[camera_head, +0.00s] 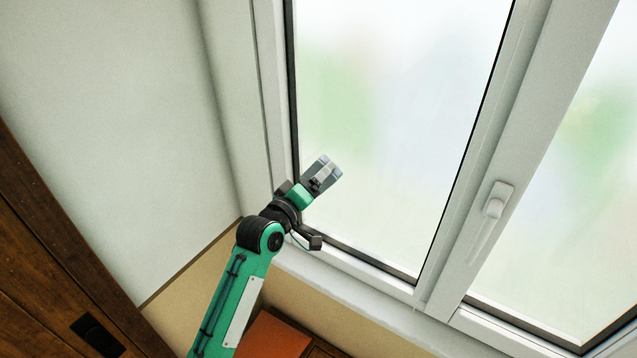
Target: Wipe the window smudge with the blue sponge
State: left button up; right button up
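The window's left pane (400,110) fills the upper middle, with blurred green and white patches behind it. I cannot make out a distinct smudge on the glass. My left gripper (330,167), at the end of a green and black arm from the bottom left, is in front of the pane's lower left part. No blue sponge can be made out. My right gripper is not in view.
A white window handle (493,205) sticks out from the middle frame on the right. A white sill (350,297) runs below the panes. Dark wooden furniture (50,260) stands at the left, and an orange-brown surface (272,336) is at the bottom.

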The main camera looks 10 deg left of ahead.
pick_arm(q)
jog(key=shift+v, duration=2.95)
jog(key=shift+s, duration=0.1)
jog(key=v, duration=0.2)
jog(key=shift+s+a, duration=0.15)
jog(key=shift+s, duration=0.25)
jog(key=w+d+r, duration=0.2)
jog(key=w, duration=0.4)
jog(key=shift+w+d, duration=0.25)
jog(key=shift+d, duration=0.05)
jog(key=shift+x, duration=1)
